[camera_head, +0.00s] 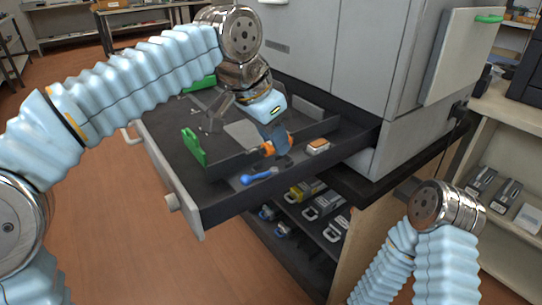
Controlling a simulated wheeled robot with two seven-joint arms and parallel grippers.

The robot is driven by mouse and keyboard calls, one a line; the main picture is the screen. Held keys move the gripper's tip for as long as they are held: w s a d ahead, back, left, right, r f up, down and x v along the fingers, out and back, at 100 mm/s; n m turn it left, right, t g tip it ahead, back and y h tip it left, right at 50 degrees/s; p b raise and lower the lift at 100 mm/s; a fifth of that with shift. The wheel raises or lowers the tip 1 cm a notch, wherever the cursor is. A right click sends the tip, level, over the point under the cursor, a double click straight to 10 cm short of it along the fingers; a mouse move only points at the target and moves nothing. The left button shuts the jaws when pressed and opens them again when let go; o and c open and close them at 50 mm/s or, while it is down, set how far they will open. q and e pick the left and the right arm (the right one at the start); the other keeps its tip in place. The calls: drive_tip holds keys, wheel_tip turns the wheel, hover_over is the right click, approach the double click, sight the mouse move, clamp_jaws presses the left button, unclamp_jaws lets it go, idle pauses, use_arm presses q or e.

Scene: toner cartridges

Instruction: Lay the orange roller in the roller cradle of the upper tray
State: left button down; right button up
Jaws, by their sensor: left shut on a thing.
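The upper tray (200,215) is the dark drawer pulled out of the grey machine. My left gripper (281,145) reaches down over its right part, shut on the orange roller (267,149). Orange shows on both sides of the finger, and the roller's middle is hidden behind it. The roller is low over the tray; I cannot tell if it touches. A green upright bracket (194,148) stands at the tray's left; I cannot tell whether it belongs to the roller cradle.
A blue-handled part (258,176) lies at the tray's front, and a small orange-topped block (318,146) lies right of the roller. A lower shelf (290,225) holds several cartridges. The machine's open door (460,55) stands at upper right. The floor at left is clear.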

sight(271, 152)
use_arm(q)
drive_tip(key=f, duration=0.3)
drive_tip(key=shift+w+a+b, duration=0.2)
drive_tip(key=shift+a+b, duration=0.1)
drive_tip(key=shift+b, duration=0.1)
drive_tip(key=shift+f, duration=0.45)
drive_tip(key=c, duration=1.2)
unclamp_jaws()
drive_tip(key=shift+r, duration=0.1)
drive_tip(key=p+v, duration=0.2)
drive_tip(key=v, duration=1)
drive_tip(key=shift+d, duration=0.15)
